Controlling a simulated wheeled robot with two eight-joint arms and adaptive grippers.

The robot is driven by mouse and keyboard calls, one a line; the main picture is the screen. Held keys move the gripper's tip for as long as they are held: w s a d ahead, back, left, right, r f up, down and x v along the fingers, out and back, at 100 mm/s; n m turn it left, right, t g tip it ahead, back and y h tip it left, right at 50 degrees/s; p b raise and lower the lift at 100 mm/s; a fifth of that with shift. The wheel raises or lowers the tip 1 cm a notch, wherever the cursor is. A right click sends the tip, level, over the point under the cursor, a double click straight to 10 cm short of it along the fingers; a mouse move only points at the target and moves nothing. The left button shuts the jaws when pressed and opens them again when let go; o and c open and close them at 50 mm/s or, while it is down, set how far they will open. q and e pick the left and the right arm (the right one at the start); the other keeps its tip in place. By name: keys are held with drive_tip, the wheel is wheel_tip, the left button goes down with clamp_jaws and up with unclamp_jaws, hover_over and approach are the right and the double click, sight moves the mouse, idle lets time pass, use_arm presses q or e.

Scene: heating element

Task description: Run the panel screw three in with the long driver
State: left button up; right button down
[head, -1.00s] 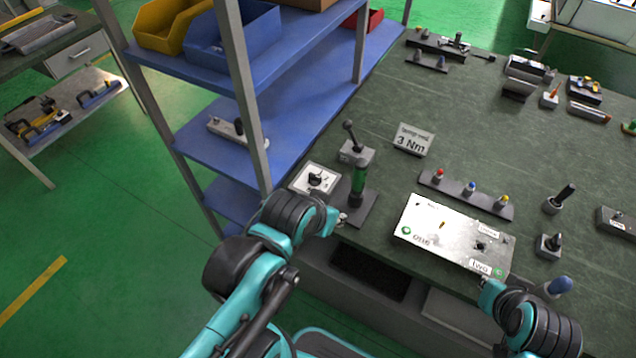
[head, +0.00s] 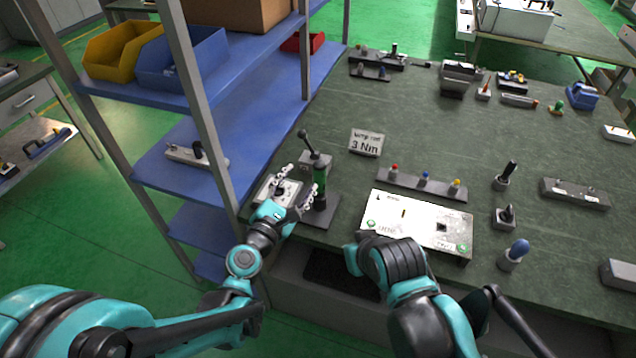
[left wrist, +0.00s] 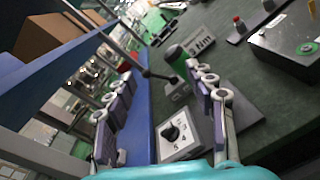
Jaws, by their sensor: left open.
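The pale panel (head: 408,236) lies on the bench with green-marked labels, a slot and a dark square hole. An upright green-handled tool (head: 320,178) stands on a dark base plate; its green part also shows in the left wrist view (left wrist: 176,54). My left gripper (head: 295,183) is open and empty, its fingers above the dial box and just left of the green handle; it also shows in the left wrist view (left wrist: 165,98). My right gripper's fingers are hidden; its arm is bent at the panel's near left edge. I cannot tell which tool is the long driver.
A dial box (head: 268,192) is under my left gripper. A lever device (head: 313,160) and a "3 Nm" sign (head: 366,143) stand behind. A black-handled tool (head: 506,176) and a blue-handled one (head: 514,254) stand right.

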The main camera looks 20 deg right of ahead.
sight(317, 174)
use_arm(q)
drive_tip(key=f+n, duration=0.1)
drive_tip(key=n, duration=0.1)
drive_tip(key=d+f+n, duration=0.1)
drive_tip(key=n, duration=0.1)
drive_tip(key=w+d+f+n+t, duration=0.1)
drive_tip(key=n, duration=0.2)
drive_tip(key=shift+d+f, duration=0.2)
drive_tip(key=shift+f, duration=0.1)
drive_tip(key=x, duration=0.3)
drive_tip(key=b+x, duration=0.1)
drive_tip(key=x, duration=0.2)
drive_tip(key=shift+d+r, duration=0.1)
drive_tip(key=shift+d, duration=0.35)
drive_tip(key=shift+w+d+b, duration=0.2)
drive_tip(key=shift+w+b, duration=0.1)
drive_tip(key=shift+w, duration=0.1)
drive_tip(key=shift+r, duration=0.1)
clamp_jaws()
